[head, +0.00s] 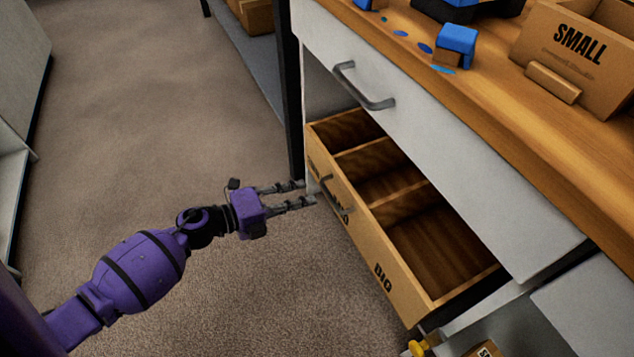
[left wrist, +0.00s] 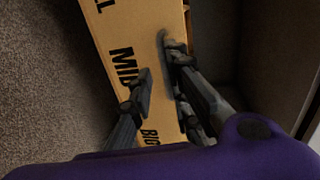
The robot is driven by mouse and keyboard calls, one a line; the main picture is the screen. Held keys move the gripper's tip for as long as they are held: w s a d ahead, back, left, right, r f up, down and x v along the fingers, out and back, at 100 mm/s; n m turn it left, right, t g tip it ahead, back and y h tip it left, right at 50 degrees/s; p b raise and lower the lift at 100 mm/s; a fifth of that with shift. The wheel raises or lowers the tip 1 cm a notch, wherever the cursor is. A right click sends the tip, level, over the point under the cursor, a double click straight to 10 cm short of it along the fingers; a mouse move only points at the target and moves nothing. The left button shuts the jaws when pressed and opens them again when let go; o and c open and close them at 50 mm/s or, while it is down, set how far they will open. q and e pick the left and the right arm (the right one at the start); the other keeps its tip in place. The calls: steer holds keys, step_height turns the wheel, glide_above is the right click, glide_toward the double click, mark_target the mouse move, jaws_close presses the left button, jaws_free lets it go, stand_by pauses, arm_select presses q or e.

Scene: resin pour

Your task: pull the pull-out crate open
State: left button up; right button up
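The pull-out crate (head: 362,235) is a light wooden drawer with three compartments, marked MID and BIG on its front. It stands partly out from under the white drawer, and its compartments look empty. A grey bar handle (head: 332,194) is on its front. My left gripper (head: 308,194) is at the crate's front by the handle, fingers apart. In the left wrist view the crate front (left wrist: 125,25) lies ahead, and the handle (left wrist: 163,72) shows between the fingers of the left gripper (left wrist: 160,80), nearer the right one. Contact cannot be told. My right gripper is not in view.
A closed white drawer (head: 420,130) with a grey handle (head: 362,88) is above the crate. The wooden worktop (head: 500,95) carries a box marked SMALL (head: 575,50) and blue items. A dark post (head: 291,110) stands behind the gripper. The carpet (head: 150,120) at left is clear.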

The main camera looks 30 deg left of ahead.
mark_target(329, 194)
arm_select(q)
steer(key=shift+m, duration=0.3)
steer(key=w+d, duration=0.1)
steer(key=d, duration=0.1)
steer(key=w+d+b, duration=0.1)
steer(key=w+d, duration=0.1)
steer(key=w+d+f+b, duration=0.1)
steer(key=w+d, duration=0.1)
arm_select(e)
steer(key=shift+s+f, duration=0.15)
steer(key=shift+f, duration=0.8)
arm_select(q)
jaws_close()
